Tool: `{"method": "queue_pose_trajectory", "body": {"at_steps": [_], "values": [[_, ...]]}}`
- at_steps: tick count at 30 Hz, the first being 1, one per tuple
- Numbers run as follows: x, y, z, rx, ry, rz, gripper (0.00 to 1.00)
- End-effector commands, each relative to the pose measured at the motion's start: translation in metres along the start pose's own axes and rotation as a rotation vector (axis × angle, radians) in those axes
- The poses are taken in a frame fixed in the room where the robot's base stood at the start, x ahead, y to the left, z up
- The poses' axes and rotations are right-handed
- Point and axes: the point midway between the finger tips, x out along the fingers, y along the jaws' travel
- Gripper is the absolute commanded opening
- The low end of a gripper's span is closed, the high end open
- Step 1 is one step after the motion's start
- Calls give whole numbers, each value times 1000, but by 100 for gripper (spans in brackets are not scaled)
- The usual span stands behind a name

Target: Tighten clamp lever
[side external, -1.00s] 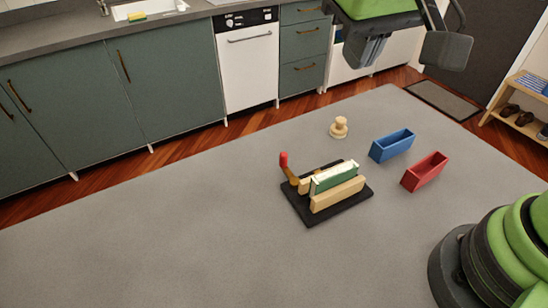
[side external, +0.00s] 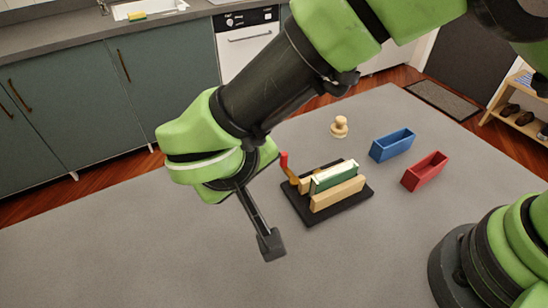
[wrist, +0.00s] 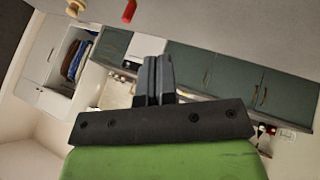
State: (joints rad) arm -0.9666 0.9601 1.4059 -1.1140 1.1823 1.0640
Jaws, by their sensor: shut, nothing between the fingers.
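The clamp lever (side external: 284,160) has a red tip on an orange-brown arm and stands up at the left end of the clamp. Its red tip also shows at the top edge of the wrist view (wrist: 129,11). The clamp's black base (side external: 308,219) lies on the grey table, with pale wooden jaws (side external: 338,194) beside a green block with a white top (side external: 334,175). My gripper (wrist: 154,60) is shut and empty in the wrist view, apart from the lever.
A pale wooden knob (side external: 339,127) stands behind the clamp. A blue open box (side external: 392,147) and a red open box (side external: 424,172) stand to its right. The table is clear in front and at left. Green cabinets (side external: 80,110) line the back.

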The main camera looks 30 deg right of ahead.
Motion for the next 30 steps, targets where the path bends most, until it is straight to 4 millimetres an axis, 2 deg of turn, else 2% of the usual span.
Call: {"method": "queue_pose_trajectory", "body": {"at_steps": [5, 8, 11, 22, 25, 30], "values": [[2, 0, 0, 0, -2, 1, 0], [11, 0, 0, -1, -2, 2, 0], [27, 1, 1, -1, -4, 4, 0], [105, 1, 1, 0, -6, 3, 0], [110, 18, 0, 1, -4, 2, 0], [117, 32, 0, 2, -2, 1, 0]]}}
